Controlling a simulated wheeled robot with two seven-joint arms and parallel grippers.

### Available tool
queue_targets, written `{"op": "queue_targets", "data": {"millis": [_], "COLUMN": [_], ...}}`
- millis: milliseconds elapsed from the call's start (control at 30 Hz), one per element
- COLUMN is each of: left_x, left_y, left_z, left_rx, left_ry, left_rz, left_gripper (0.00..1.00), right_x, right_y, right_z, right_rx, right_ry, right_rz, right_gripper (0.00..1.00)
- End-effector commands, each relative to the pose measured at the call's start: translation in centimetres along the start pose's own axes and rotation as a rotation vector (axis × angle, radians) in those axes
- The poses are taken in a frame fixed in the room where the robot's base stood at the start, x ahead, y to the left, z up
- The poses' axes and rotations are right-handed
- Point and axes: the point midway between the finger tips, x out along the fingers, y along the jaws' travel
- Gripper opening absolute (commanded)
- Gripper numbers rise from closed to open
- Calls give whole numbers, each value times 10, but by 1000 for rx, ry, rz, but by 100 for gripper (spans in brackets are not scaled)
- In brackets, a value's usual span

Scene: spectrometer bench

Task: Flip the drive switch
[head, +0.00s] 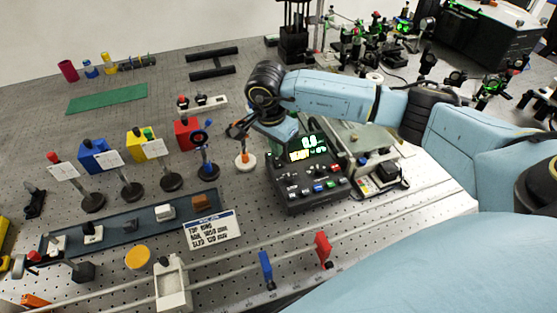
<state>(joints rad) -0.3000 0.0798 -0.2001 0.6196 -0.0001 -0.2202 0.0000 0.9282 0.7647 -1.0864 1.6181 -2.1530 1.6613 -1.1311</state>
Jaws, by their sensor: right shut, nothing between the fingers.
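A dark control box (312,203) with a lit green and yellow display (308,147) stands on the bench right of centre. Its sloped panel carries several small knobs and coloured buttons (325,186). I cannot tell which of these is the drive switch; the labels are too small to read. My right gripper (237,131) reaches in from the right, above and left of the box's display. It is shut and empty, apart from the panel, over the area near a white and orange round post base (245,160). My left gripper is not in view.
Several posts with coloured blocks (92,155) and white cards stand to the left. A dark tray (125,224) and a lettered sign (212,231) lie in front. Rails with blue and red clips (323,250) run along the front.

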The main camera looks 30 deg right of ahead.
Motion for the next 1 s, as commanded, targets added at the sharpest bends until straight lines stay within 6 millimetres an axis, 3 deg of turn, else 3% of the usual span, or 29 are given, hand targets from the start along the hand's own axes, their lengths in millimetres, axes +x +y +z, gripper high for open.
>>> {"op": "queue_targets", "data": {"millis": [1000], "left_x": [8], "left_y": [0], "left_z": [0], "left_rx": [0], "left_ry": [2], "left_rz": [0], "left_gripper": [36], "right_x": [10], "right_y": [0], "right_z": [1], "right_rx": [0], "right_ry": [0], "right_rz": [0], "right_gripper": [0]}}
